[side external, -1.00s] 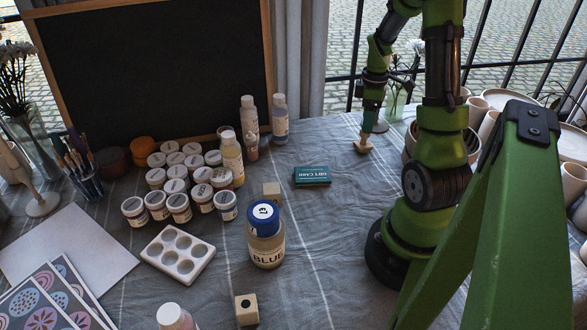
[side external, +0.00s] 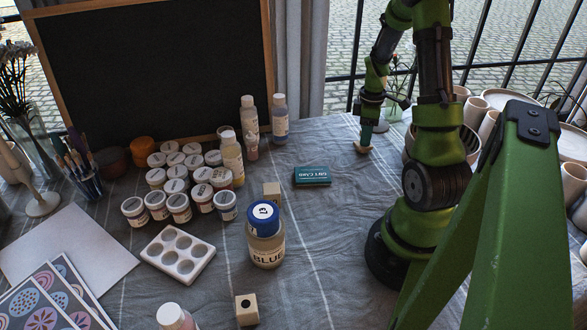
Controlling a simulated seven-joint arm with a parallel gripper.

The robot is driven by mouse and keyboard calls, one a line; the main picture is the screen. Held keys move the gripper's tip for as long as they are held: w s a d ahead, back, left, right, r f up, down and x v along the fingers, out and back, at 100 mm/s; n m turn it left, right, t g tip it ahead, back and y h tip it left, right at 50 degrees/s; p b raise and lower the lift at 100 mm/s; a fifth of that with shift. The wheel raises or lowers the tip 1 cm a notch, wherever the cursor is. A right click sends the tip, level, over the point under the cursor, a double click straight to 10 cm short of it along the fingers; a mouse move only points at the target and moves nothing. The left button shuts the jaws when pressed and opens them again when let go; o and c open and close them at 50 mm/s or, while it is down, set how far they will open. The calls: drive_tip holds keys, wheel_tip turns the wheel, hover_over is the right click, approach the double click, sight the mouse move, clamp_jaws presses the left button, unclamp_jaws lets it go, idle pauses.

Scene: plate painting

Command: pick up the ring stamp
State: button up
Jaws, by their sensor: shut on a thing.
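The ring stamp (side external: 363,147) is a small pale wooden piece low at the back right of the cloth-covered table. Only its lower part shows; the upper part is hidden by my gripper (side external: 367,130). My gripper points down and is shut on the stamp's upper part. The stamp's base is at or very near the cloth; I cannot tell whether it touches. The stamp's printing face is hidden.
A blue-capped bottle (side external: 265,238), wooden blocks (side external: 246,309), paint jars (side external: 202,196) and a white palette (side external: 178,254) stand further left. Bowls and cups (side external: 488,125) crowd the right. Cloth before the stamp is clear.

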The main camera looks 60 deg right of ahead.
drive_tip(key=shift+c, duration=0.6)
